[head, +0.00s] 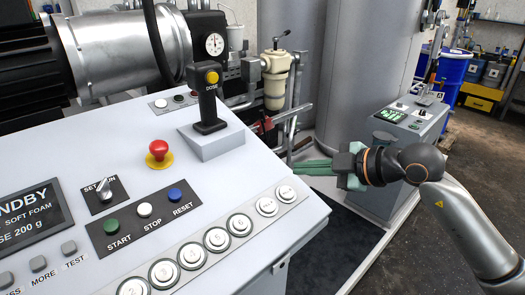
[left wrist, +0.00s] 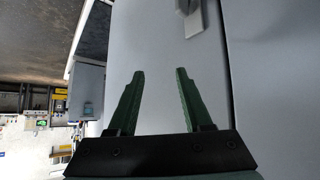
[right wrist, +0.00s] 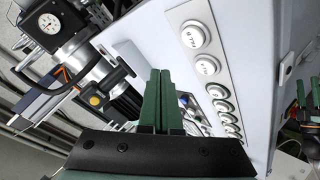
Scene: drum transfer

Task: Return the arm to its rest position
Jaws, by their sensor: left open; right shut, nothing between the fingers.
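My right arm comes in from the right in the head view. My right gripper (head: 305,168) is shut and empty, just off the right edge of the control console (head: 250,215). Its green fingers lie together in the right wrist view (right wrist: 158,95), with the console's button row behind them. My left gripper (left wrist: 157,90) is open and empty in the left wrist view, in front of a grey cabinet panel (left wrist: 270,60). The left gripper does not show in the head view.
The console carries a red emergency button (head: 159,152), a joystick (head: 208,100) and a row of round buttons (head: 216,239). A second grey console (head: 405,125) stands at the right, with a blue drum (head: 453,68) behind. Dark floor lies at the lower right.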

